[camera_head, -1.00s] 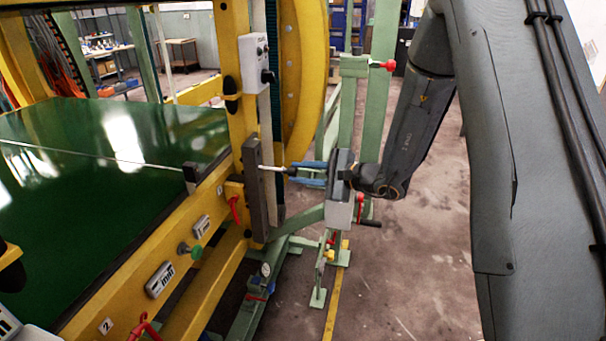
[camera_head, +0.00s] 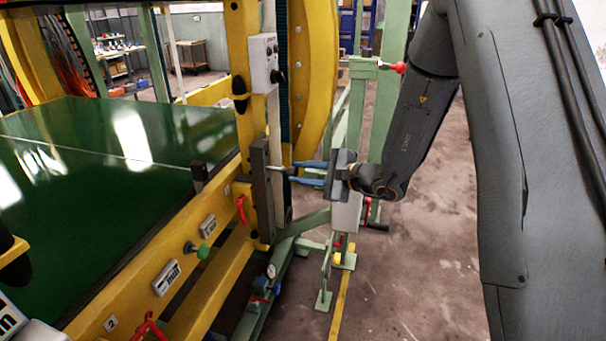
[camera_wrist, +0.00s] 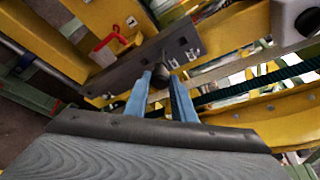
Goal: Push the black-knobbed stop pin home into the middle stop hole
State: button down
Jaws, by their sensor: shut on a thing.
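The stop pin shows in the head view as a short pale shank (camera_head: 276,168) running into the face of a dark upright stop block (camera_head: 262,195). My gripper (camera_head: 296,172) has blue fingers shut on the pin's dark knob end, to the right of the block. In the wrist view the dark knob (camera_wrist: 163,66) sits between the two blue fingertips, in front of the stop block (camera_wrist: 120,75). A short length of shank is still visible between block and fingers. The hole itself is hidden by the pin and fingers.
The block is fixed to a yellow frame post (camera_head: 248,130) beside a green table (camera_head: 110,190). A red lever (camera_head: 241,208) and a grey switch box (camera_head: 263,62) are close by. A green stand (camera_head: 350,130) stands right behind my gripper. Open floor lies at the lower right.

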aim_at(291, 171)
jog(key=shift+w+a+b, duration=0.25)
jog(key=shift+a, duration=0.45)
jog(key=shift+w+a+b, duration=0.2)
jog(key=shift+a+b, duration=0.05)
jog(key=shift+a, duration=0.4)
jog(key=shift+w+a+b, duration=0.25)
jog(key=shift+a, duration=0.45)
jog(key=c, duration=1.4)
grip_release()
jog(key=b+v, duration=0.1)
jog(key=v, duration=0.6)
jog(key=shift+s+d+r, duration=0.1)
jog(key=shift+s+d, duration=0.1)
jog(key=shift+d, duration=0.15)
